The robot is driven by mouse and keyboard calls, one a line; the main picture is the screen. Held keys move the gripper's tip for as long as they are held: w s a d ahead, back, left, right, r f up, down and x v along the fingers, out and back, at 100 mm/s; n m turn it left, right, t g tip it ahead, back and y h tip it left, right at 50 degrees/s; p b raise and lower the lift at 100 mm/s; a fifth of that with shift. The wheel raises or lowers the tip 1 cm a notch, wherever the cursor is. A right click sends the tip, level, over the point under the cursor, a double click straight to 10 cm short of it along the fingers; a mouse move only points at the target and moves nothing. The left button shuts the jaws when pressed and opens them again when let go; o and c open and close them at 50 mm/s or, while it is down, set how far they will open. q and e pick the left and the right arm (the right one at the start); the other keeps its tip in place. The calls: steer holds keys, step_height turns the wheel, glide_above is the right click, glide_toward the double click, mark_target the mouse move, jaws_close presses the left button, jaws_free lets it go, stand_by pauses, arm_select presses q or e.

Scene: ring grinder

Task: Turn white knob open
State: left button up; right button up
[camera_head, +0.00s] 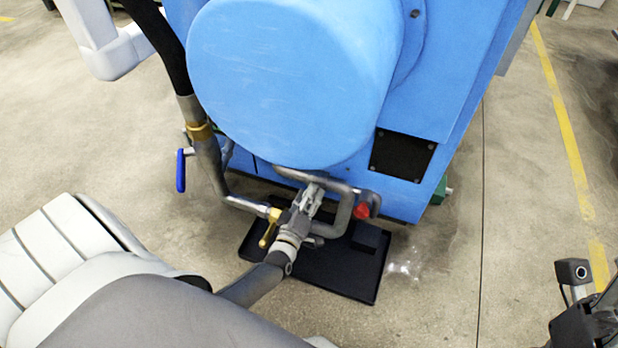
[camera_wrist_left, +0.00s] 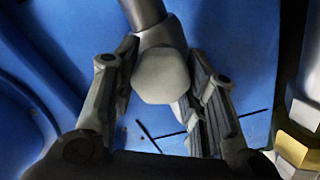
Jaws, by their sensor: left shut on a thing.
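The white knob (camera_wrist_left: 160,76) is a pale, rounded, faceted piece on the end of a grey pipe in the left wrist view. My left gripper (camera_wrist_left: 162,62) has its fingers on both sides of the knob and is shut on it. In the head view my left gripper (camera_head: 307,204) is among the pipes below the big blue cylinder, and the knob cannot be made out there. Part of my right gripper (camera_head: 588,325) shows at the lower right edge, and its fingers cannot be judged.
The blue machine (camera_head: 290,80) fills the upper middle. A blue-handled lever (camera_head: 181,170), a yellow lever (camera_head: 268,235) and a red knob (camera_head: 361,211) sit on the pipes near my left gripper. A black tray (camera_head: 345,277) lies on the floor below.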

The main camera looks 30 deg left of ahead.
stand_by(0.3)
arm_select(q)
steer(key=o, duration=1)
steer(key=v, duration=1.2)
steer(key=shift+s+f, duration=0.1)
